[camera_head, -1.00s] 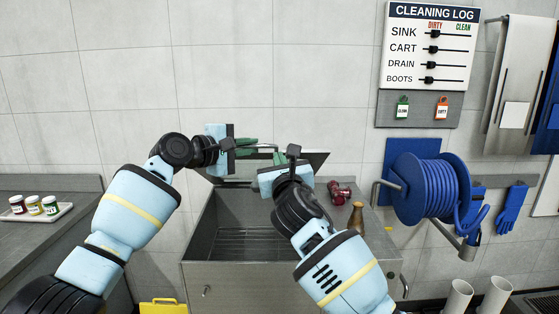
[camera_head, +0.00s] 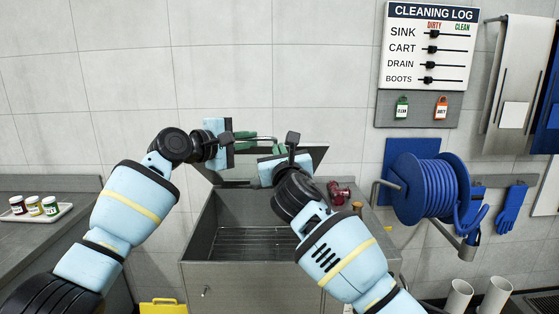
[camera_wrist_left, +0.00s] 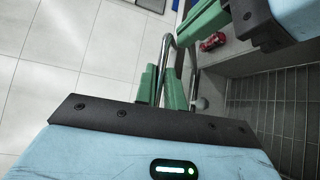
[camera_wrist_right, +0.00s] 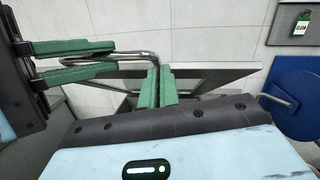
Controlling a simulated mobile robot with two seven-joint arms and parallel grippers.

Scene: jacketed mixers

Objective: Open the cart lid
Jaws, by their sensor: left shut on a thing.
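The steel cart (camera_head: 230,274) stands ahead with its top open, and its inside and floor grate show. The grey lid (camera_head: 312,160) is raised and tilted at the cart's back; it also shows in the right wrist view (camera_wrist_right: 205,78). My left gripper (camera_head: 242,142) is shut on the lid's bent metal bar handle, seen between its green fingers (camera_wrist_left: 162,88) in the left wrist view. My right gripper (camera_head: 281,156) is at the handle's other end. Its green fingers (camera_wrist_right: 157,88) are close together where the bar (camera_wrist_right: 135,55) bends down, and whether they grip it is unclear.
A blue hose reel (camera_head: 432,187) is on the right wall. A counter with a jar tray (camera_head: 60,213) is at left. A yellow object (camera_head: 162,307) is low in front.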

